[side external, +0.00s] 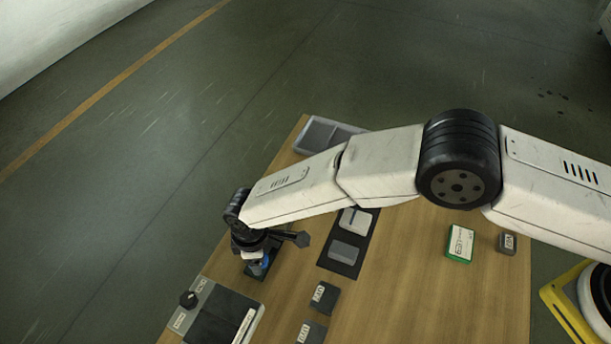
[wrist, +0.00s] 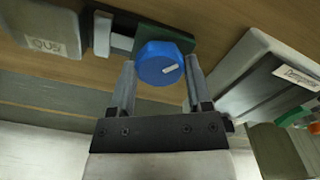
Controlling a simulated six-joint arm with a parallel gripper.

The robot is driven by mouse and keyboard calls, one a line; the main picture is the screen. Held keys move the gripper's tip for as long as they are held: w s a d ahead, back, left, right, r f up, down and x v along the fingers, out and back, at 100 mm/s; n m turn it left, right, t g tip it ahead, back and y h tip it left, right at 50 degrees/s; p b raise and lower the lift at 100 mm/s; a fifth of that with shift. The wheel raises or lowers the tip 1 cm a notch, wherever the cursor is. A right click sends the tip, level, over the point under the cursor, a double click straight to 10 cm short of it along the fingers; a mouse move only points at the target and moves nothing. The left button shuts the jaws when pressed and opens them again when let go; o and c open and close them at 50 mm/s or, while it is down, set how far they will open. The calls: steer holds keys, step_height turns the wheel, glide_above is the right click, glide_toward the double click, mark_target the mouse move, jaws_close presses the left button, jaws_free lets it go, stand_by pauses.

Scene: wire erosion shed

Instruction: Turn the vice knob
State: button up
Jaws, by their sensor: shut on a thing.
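The vice knob (wrist: 165,63) is a blue, many-sided knob with a white pointer mark. It sits at the end of a small vice with a dark green body and a pale metal jaw (wrist: 102,35). My gripper (wrist: 160,80) is shut on the blue knob, one finger at each side of it in the wrist view. In the side external view my gripper (side external: 258,262) points down at the table's left part.
The wooden table (side external: 400,290) bears a dark mat (side external: 341,268) with grey blocks, a green-and-white box (side external: 460,243), and small labelled dark blocks (side external: 323,297). A grey panel (side external: 217,312) with a black knob lies near the gripper. A grey tray (side external: 316,136) stands at the back.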

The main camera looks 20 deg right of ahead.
steer(key=n, duration=0.7)
stand_by(0.5)
steer(key=o, duration=1.3)
steer(key=shift+r, duration=3.95)
